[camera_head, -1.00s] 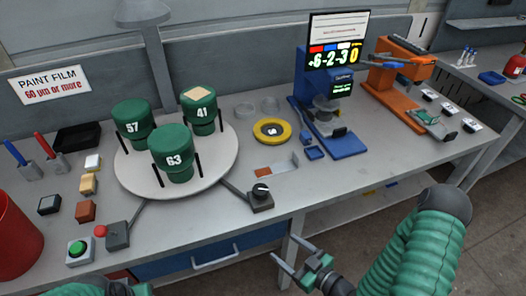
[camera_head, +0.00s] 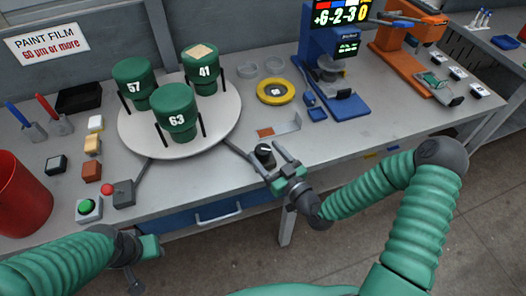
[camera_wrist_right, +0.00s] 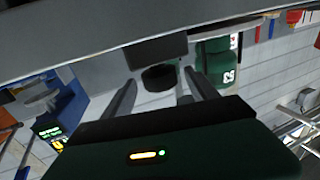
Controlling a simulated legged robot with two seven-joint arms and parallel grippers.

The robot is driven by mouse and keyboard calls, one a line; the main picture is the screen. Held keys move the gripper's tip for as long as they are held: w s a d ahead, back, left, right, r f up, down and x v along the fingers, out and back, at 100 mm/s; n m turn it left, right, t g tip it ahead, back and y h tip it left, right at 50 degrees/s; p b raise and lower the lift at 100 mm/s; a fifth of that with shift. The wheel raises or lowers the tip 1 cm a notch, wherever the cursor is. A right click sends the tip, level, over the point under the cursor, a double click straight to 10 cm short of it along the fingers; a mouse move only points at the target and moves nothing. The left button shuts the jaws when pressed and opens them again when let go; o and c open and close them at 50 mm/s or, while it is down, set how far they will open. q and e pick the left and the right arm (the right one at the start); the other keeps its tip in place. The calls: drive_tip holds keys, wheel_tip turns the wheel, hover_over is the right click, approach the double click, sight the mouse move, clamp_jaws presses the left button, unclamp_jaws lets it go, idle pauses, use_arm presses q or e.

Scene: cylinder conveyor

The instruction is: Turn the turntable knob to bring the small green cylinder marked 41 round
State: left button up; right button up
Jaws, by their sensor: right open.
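The green cylinder marked 41 (camera_head: 206,82), with a tan square on top, stands at the back right of the pale round turntable (camera_head: 217,122). Cylinder 57 (camera_head: 132,82) is at the left and cylinder 63 (camera_head: 177,112) at the front. The black knob (camera_head: 264,151) sits on a box at the table's front edge, joined to the turntable by a bar. My right gripper (camera_head: 267,157) is open at the knob, and the right wrist view shows the knob (camera_wrist_right: 159,77) between its fingers; contact is unclear. My left gripper (camera_head: 146,250) is low at the left, its jaws unclear.
A red button and a green button (camera_head: 89,208) stand at the front left, near a red bin (camera_head: 25,195). A yellow ring (camera_head: 275,92) lies behind the knob. A blue instrument (camera_head: 345,100) and an orange one (camera_head: 415,60) stand to the right.

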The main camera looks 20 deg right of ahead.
drive_tip(key=shift+x, duration=1.05)
drive_tip(key=c, duration=1.4)
drive_tip(key=shift+o, duration=0.2)
